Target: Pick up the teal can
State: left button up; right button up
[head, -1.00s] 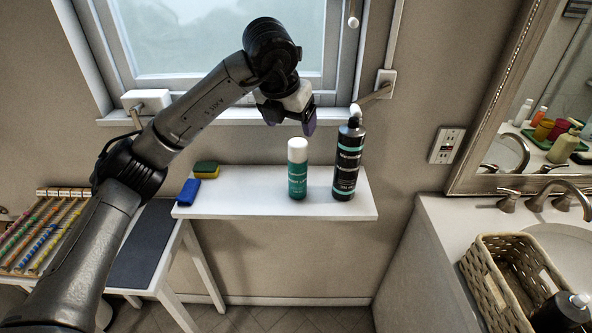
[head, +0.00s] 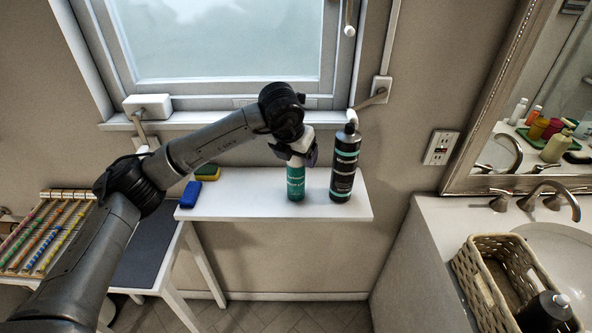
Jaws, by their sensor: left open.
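The teal can (head: 296,184) stands upright on the white shelf (head: 237,205) below the window. Its white cap and upper part are largely hidden by my left gripper (head: 298,160). The left gripper points down over the top of the can, with its fingers at the can's upper part; it is open. I cannot tell whether the fingers touch the can. My right gripper is not in view.
A black pump bottle (head: 345,165) stands just right of the can, close to the gripper. A blue block (head: 189,194) and a yellow-green sponge (head: 207,173) lie at the shelf's left end. A wicker basket (head: 492,270) sits on the counter at right.

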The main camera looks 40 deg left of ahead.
pick_arm(q)
jog(key=shift+f, duration=0.1)
jog(key=c, duration=1.3)
